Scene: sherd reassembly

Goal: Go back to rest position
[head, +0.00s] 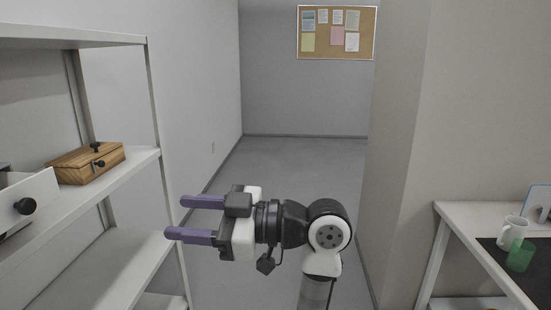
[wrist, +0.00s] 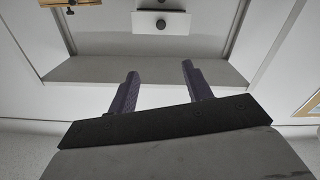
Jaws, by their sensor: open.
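My gripper (head: 178,219) is in the lower middle of the head view, with its two purple fingers pointing left toward the shelf unit. The fingers are apart and nothing is between them. My gripper also shows in the wrist view (wrist: 158,84), with both fingers spread and empty. It is clear of the shelf boards in the head view.
A white shelf unit (head: 120,172) stands at left, bearing a wooden box (head: 88,163) and a white drawer front with a black knob (head: 25,206). At right, a table (head: 470,213) bears a white mug (head: 512,232) and a green cup (head: 520,256). The floor (head: 290,165) ahead is clear.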

